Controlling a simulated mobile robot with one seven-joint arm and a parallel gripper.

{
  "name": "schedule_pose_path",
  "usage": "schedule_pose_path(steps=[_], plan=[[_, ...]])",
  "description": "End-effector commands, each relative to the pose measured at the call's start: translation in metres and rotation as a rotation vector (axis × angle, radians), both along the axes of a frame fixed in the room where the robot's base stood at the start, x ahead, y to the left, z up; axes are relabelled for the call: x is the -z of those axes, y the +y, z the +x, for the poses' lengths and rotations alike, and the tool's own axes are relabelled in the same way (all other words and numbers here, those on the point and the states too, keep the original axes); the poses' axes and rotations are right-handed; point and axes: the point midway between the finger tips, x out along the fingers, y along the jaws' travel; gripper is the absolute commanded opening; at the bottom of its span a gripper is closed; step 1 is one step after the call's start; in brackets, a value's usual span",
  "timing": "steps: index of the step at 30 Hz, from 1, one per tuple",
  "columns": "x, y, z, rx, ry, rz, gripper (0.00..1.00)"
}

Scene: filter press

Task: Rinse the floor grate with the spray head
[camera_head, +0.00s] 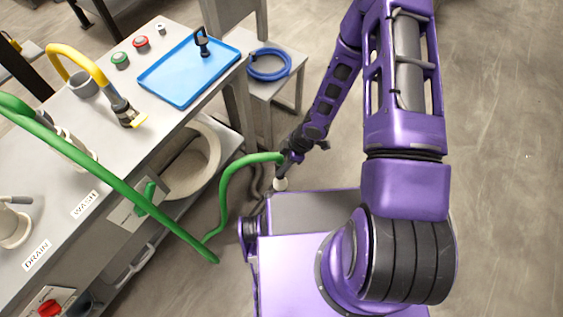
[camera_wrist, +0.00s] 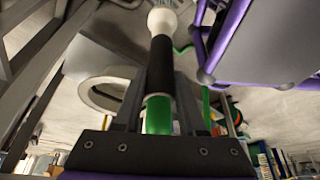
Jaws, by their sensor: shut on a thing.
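My gripper (camera_head: 292,158) is shut on the spray head, low beside the front of my base. The spray head has a white round tip (camera_head: 280,184) pointing down toward the floor and a green hose (camera_head: 235,172) at its back. In the wrist view the spray head (camera_wrist: 160,68) lies between the fingers, with a black body, white tip and green rear part. I cannot make out the floor grate in either view; my arm and base cover part of the floor.
The bench (camera_head: 160,135) at left carries a blue tray (camera_head: 190,72), a yellow hose nozzle (camera_head: 85,60), and WASH and DRAIN labels. A round pale basin (camera_head: 205,150) sits beneath. A stool (camera_head: 285,88) holds a coiled blue hose (camera_head: 268,65). Floor at right is clear.

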Motion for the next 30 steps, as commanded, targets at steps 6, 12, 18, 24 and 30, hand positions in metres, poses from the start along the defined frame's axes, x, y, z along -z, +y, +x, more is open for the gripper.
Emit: schedule_pose_path(steps=[6,12,18,24,30], plan=[[0.000,0.000,0.000,0.002,0.000,0.000,0.00],[-0.001,0.000,0.000,0.003,0.000,0.000,0.00],[-0.005,0.000,0.001,0.004,-0.001,0.000,0.00],[-0.029,0.000,0.001,0.004,0.000,0.001,0.00],[-0.053,0.000,0.001,0.004,0.001,0.000,0.00]])
